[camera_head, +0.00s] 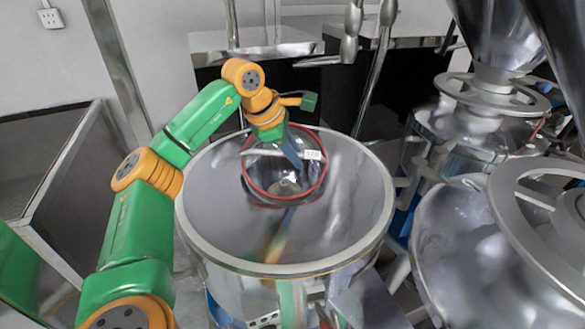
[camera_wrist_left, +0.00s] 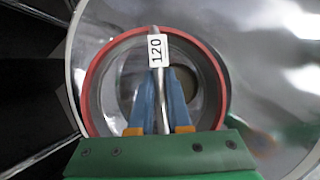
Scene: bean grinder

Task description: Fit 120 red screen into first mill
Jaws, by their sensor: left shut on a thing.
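The red-rimmed screen (camera_head: 323,181) with a white 120 tag (camera_head: 313,155) is over the round opening in the top of the silver mill (camera_head: 345,225). The head view does not show clearly whether it is seated or held just above. My left gripper (camera_head: 294,158) reaches down over the screen and is shut on its crossbar handle. In the left wrist view the blue fingers (camera_wrist_left: 163,100) grip the bar, with the tag (camera_wrist_left: 157,50) just beyond them and the red rim (camera_wrist_left: 212,75) around. My right gripper is not in view.
Other metal mills with hoppers (camera_head: 490,40) and handwheels stand at the right. A large metal bowl-like part (camera_head: 455,235) is near the front right. A dark panel (camera_head: 70,190) stands at the left, and pipes and metal shelves are behind the mill.

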